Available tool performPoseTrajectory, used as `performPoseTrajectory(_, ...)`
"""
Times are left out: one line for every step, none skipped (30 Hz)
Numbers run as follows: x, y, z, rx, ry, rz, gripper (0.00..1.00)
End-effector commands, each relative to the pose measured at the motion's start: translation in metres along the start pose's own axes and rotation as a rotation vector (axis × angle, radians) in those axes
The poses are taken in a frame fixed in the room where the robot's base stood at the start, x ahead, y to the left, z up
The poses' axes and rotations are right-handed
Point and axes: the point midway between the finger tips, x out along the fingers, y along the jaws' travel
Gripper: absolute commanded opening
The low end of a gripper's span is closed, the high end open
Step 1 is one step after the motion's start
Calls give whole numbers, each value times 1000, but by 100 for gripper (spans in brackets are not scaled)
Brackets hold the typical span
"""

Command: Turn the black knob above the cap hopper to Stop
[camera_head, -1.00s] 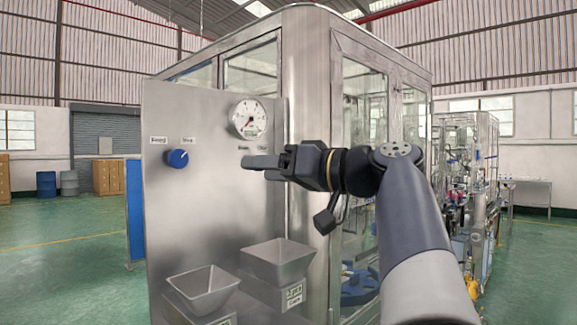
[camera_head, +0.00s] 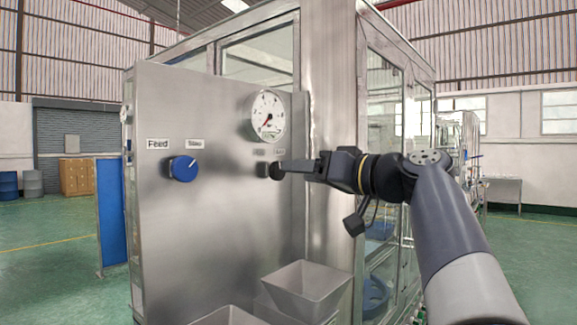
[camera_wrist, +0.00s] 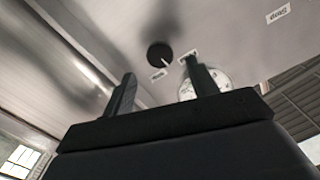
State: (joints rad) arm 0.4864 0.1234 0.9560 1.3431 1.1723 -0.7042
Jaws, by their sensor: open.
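The black knob (camera_head: 275,171) is on the steel panel, below the gauge and above the right hopper. In the wrist view the knob (camera_wrist: 158,52) is round and dark, with a white pointer mark aimed toward the gap between two small labels, too blurred to read. My gripper (camera_head: 284,166) comes from the right with its fingertips close to the knob and partly over it in the head view. In the wrist view my gripper (camera_wrist: 160,68) is open, with the knob framed between and just beyond the fingertips. I cannot tell whether they touch it.
A blue knob (camera_head: 184,168) with Feed and Stop labels is to the left on the panel (camera_head: 215,235). A pressure gauge (camera_head: 268,116) is above the black knob. Metal hoppers (camera_head: 306,291) jut out below. A glass cabinet stands right of the panel.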

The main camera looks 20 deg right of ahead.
Motion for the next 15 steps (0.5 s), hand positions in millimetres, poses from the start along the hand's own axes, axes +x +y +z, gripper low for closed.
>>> performPoseTrajectory(10, -1, -2, 2, -2, -4, 55)
performPoseTrajectory(14, -2, -2, 2, -2, -5, 55)
performPoseTrajectory(20, -2, -2, 1, -2, -3, 55)
performPoseTrajectory(24, -2, -2, 1, -2, -3, 55)
performPoseTrajectory(28, -1, -2, 2, -2, -3, 55)
performPoseTrajectory(33, -1, -2, 2, -1, -2, 55)
performPoseTrajectory(36, -1, -2, 2, -1, -2, 55)
performPoseTrajectory(38, -1, -1, 2, -1, -3, 55)
performPoseTrajectory(41, -1, -1, 1, -1, -2, 55)
performPoseTrajectory(42, -1, -1, 1, 0, -1, 55)
performPoseTrajectory(44, -1, -1, 1, 0, -1, 55)
performPoseTrajectory(45, -1, -1, 0, 0, 0, 55)
performPoseTrajectory(46, -1, -1, 0, 0, 0, 55)
performPoseTrajectory(46, 0, 0, 0, 0, 0, 55)
performPoseTrajectory(46, 0, 0, 0, 0, 0, 55)
